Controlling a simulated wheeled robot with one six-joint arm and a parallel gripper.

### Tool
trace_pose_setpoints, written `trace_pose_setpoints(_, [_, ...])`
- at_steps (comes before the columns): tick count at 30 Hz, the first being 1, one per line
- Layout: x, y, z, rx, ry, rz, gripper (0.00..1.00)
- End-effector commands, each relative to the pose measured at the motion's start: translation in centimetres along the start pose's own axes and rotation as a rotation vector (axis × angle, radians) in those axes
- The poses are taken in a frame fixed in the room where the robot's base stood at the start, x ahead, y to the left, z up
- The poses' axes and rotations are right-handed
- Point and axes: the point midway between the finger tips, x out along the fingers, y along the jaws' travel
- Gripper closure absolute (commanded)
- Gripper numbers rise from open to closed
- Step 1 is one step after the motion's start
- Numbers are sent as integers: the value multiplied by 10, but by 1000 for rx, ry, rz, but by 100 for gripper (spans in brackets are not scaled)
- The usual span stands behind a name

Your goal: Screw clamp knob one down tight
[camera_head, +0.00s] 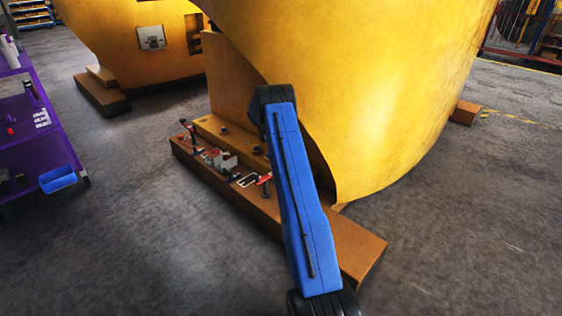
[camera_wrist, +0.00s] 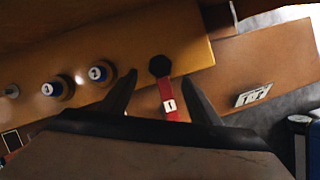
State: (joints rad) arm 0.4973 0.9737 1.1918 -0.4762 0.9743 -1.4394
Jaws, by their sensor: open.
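A black clamp knob (camera_wrist: 159,66) sits at the end of a red clamp arm (camera_wrist: 167,90) bearing a white label "1" in the wrist view. My gripper (camera_wrist: 160,78) is open, with one dark fingertip on each side of the knob and red arm. The fingers look apart from the knob; whether they are level with it in height I cannot tell. In the head view a red clamp (camera_head: 264,179) stands on the brown beam (camera_head: 345,243), just left of my blue arm. My gripper is hidden there.
A white label plate (camera_wrist: 253,94) lies right. The yellow casting (camera_head: 400,90) rises behind the beam. A purple cart (camera_head: 50,150) stands left; floor between is clear.

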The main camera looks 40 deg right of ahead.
Motion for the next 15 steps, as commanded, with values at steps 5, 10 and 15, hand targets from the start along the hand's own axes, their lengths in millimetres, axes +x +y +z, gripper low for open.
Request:
trace_pose_setpoints(5, [33, -1, 0, 0, 1, -3, 43])
trace_pose_setpoints(10, [56, -1, 0, -1, 0, -2, 43])
trace_pose_setpoints(15, [68, 0, 0, -1, 0, 0, 43])
